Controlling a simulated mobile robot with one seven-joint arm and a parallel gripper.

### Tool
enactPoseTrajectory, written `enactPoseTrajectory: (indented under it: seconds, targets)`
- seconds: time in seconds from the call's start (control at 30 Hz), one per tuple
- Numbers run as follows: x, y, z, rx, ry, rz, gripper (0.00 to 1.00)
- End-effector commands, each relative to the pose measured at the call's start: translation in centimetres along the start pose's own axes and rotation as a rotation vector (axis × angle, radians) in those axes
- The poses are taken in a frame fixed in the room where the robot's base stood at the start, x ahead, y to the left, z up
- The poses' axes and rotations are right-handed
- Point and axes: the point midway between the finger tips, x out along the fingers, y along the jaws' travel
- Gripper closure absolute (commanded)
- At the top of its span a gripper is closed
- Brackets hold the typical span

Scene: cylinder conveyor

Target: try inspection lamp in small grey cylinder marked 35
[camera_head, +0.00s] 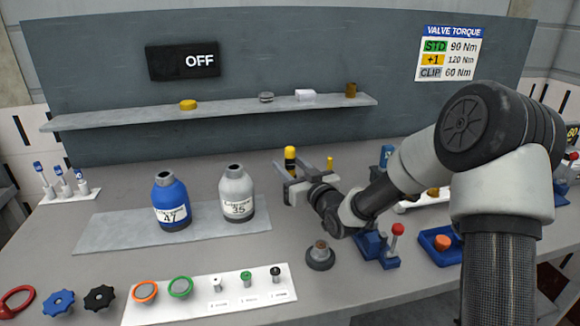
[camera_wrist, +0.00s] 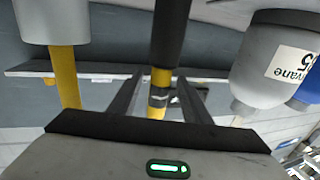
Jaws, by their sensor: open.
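The small grey cylinder marked 35 (camera_head: 237,188) stands upright on a grey mat, right of a blue cylinder marked 47 (camera_head: 170,205). In the wrist view the grey cylinder (camera_wrist: 262,70) appears upside down at the right. A yellow-topped black rod, seemingly the inspection lamp (camera_head: 290,154), stands upright at the back of the bench. My gripper (camera_head: 296,172) is open around it. In the wrist view the lamp (camera_wrist: 160,78) shows between the open fingers (camera_wrist: 160,92), with visible gaps on both sides. The lamp's lower end is hidden.
A yellow rod in a grey holder (camera_wrist: 68,80) stands close beside the gripper. A shelf (camera_head: 230,112) with small parts runs behind. A round dark stand (camera_head: 320,257) and a white card of fittings (camera_head: 205,298) lie in front. The mat (camera_head: 110,235) has free room at left.

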Motion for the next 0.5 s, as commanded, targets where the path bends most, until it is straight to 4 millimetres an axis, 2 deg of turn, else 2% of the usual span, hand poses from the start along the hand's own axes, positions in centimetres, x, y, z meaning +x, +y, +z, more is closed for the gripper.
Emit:
enactPoseTrajectory:
  seconds: [0.07,0.3,0.33,0.5]
  targets:
    - [-0.03,0.01,-0.01,0.000,0.000,0.000,0.56]
    - [-0.05,0.03,-0.01,-0.001,0.000,0.000,0.97]
    - [-0.05,0.03,-0.01,-0.001,0.000,0.000,1.00]
    - [-0.05,0.03,-0.06,-0.001,0.001,0.000,1.00]
